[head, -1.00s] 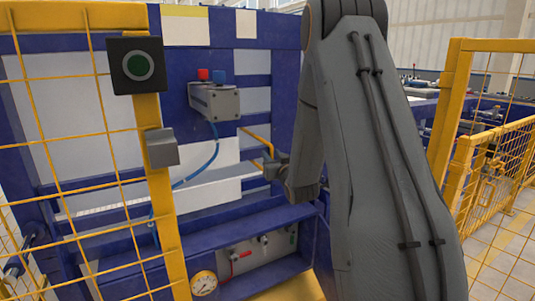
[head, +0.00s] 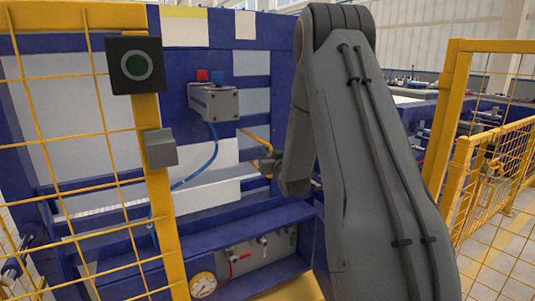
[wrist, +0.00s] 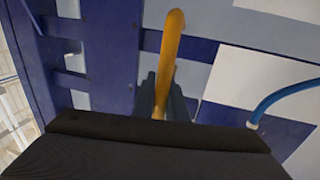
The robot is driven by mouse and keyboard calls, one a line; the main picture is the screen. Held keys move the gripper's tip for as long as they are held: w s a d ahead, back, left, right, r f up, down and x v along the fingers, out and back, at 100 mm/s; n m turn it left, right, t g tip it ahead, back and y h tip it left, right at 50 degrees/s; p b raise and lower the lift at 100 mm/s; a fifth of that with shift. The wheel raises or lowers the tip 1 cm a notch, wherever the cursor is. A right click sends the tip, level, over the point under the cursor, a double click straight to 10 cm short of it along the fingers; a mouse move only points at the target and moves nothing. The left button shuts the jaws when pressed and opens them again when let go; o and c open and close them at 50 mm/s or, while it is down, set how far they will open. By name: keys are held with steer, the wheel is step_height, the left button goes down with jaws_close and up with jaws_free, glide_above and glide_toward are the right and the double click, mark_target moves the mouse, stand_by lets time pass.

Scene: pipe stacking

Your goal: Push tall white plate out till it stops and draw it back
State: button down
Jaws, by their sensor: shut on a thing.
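A white plate (head: 222,185) stands in the blue frame, behind the blue hose and left of my gripper in the head view. A white plate (wrist: 262,85) also shows on the right in the wrist view; I cannot tell which of the pale plates is the tall one. My gripper (head: 268,163) is at the end of a thin yellow bar (head: 257,138). In the wrist view my gripper (wrist: 163,85) is shut on the yellow bar (wrist: 172,45), with a finger on either side. How the bar joins a plate is not clear.
A grey box (head: 214,101) with red and blue caps carries the blue hose (head: 212,155). A blue ledge (head: 240,218) runs below, with a gauge (head: 203,285). A yellow mesh fence (head: 165,220) stands at the left, another (head: 500,170) at the right.

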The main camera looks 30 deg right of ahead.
steer(key=w+b, duration=0.2)
steer(key=w, duration=0.6)
steer(key=shift+w+a, duration=0.15)
steer(key=c, duration=1.8)
jaws_free()
steer(key=shift+o, duration=0.2)
steer(key=s, duration=0.2)
steer(key=s+a, duration=0.1)
steer(key=s, duration=0.4)
steer(key=shift+s+a, duration=0.15)
steer(key=shift+s, duration=0.25)
